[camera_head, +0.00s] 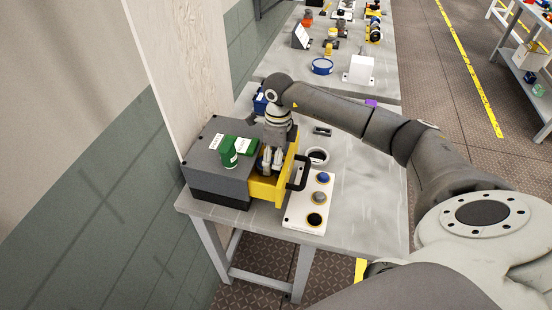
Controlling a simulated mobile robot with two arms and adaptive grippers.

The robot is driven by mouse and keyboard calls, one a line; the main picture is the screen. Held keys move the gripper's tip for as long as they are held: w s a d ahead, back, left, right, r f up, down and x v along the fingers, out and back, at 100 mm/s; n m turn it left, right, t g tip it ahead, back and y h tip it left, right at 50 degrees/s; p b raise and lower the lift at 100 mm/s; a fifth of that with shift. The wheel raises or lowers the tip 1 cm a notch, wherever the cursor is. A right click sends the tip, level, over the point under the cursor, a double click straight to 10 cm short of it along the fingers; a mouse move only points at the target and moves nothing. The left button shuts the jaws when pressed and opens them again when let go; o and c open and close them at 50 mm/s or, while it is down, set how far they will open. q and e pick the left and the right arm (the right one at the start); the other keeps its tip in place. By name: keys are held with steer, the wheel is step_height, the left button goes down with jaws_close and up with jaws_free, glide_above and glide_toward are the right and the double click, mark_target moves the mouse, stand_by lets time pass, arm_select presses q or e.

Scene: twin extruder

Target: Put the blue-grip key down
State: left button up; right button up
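My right gripper (271,168) points down into the open yellow drawer (262,190) of a dark grey box (215,165). The arm reaches in from the right and over the table. Its two fingers look close together, but what lies between the tips is hidden by the fingers and the drawer front. I cannot make out the blue-grip key for certain; a small dark blue patch shows beside the fingers, too small to tell. My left gripper is not in view.
The table's right side (365,190) is clear.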

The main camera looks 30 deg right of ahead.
steer(key=shift+w+d+r+p, duration=0.15)
steer(key=shift+r+p, duration=0.15)
steer(key=shift+p, duration=0.15)
steer(key=shift+r+p, duration=0.3)
steer(key=shift+p, duration=0.15)
step_height(320, 180, up, 10)
steer(key=b, duration=0.5)
steer(key=shift+w+d+r, duration=0.25)
steer(key=shift+d, duration=0.15)
